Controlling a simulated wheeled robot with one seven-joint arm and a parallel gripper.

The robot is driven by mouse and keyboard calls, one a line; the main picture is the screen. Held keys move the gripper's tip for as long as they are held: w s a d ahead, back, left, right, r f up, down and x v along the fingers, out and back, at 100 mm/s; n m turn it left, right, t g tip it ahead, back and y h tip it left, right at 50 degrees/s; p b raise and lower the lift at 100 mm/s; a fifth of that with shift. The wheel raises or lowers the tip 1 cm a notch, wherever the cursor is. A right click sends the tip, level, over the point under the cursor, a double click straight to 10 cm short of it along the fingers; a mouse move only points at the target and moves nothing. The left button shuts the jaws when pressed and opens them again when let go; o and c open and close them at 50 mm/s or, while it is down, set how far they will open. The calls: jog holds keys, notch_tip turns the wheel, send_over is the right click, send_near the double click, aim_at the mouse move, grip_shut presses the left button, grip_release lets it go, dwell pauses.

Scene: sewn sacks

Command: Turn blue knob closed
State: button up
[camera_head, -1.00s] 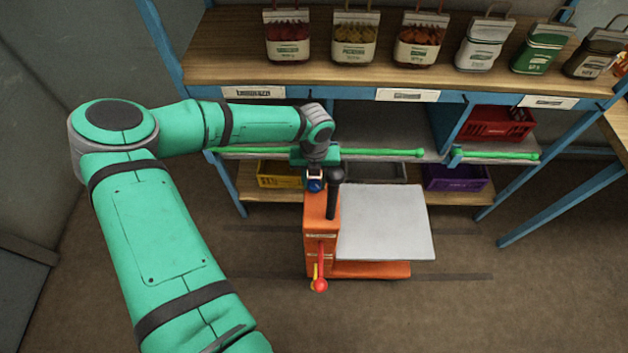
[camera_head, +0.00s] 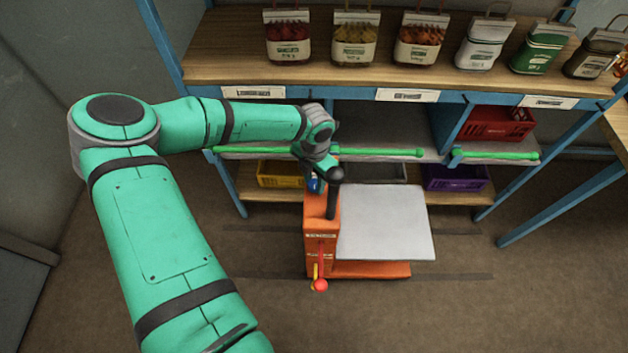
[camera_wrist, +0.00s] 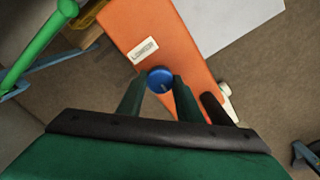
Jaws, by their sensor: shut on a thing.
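The blue knob (camera_wrist: 160,79) sits on top of the orange machine (camera_wrist: 160,40) in the wrist view. In the head view only a small part of the knob (camera_head: 313,186) shows below my wrist. My gripper (camera_wrist: 160,88) has its two green fingers on either side of the knob, shut on it. The wrist view is tilted relative to the orange machine. In the head view my gripper (camera_head: 315,178) is mostly hidden by my wrist, above the orange column (camera_head: 320,225).
A black post (camera_head: 333,195) stands right next to my wrist. A grey plate (camera_head: 385,222) extends right of the column, and a red-ended lever (camera_head: 320,284) hangs at its front. A green rail (camera_head: 380,153) and shelf with bags (camera_head: 355,40) are behind. Floor in front is clear.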

aim_at(315, 184)
jog(key=shift+m, duration=0.3)
jog(key=o, duration=1)
jog(key=shift+o, duration=0.2)
notch_tip(315, 184, up, 11)
jog(key=shift+f, duration=0.1)
dwell(0.3)
